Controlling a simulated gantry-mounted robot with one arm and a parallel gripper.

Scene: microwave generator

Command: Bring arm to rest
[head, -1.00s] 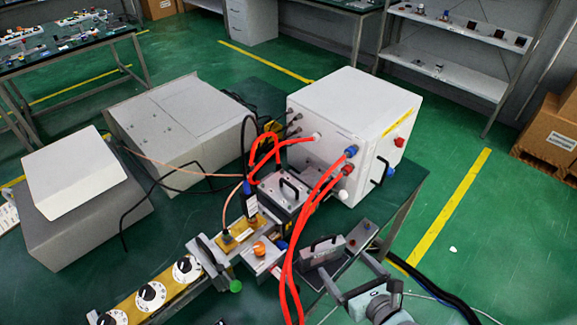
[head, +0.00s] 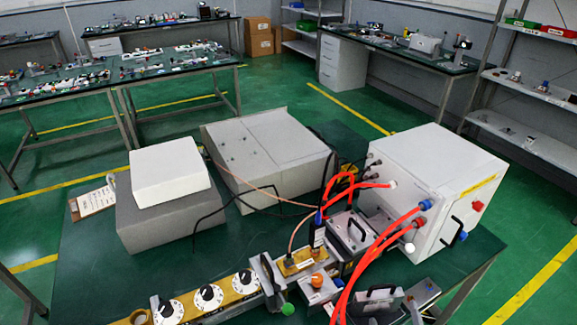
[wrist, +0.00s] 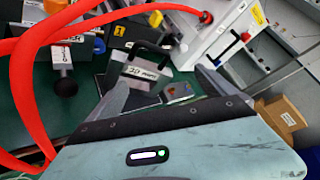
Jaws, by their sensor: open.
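My gripper (wrist: 165,82) is open in the wrist view, with its two grey fingers spread apart and nothing gripped. A grey block with a black handle and a handwritten label (wrist: 140,72) shows beyond the fingers, toward the left one. I cannot tell the distance between them. In the head view a grey block with a black handle (head: 376,308) sits at the bottom edge, partly cut off. Only a small part of what seems to be my gripper shows beside it at the bottom edge; most of my arm is out of that view.
A white box (head: 440,185) with red cables (head: 385,240) stands on the green table (head: 85,235). Red cables (wrist: 25,75) loop close on the wrist view's left. A row of dials (head: 208,298) lies in front. Grey boxes (head: 265,155) stand behind. Open floor lies right.

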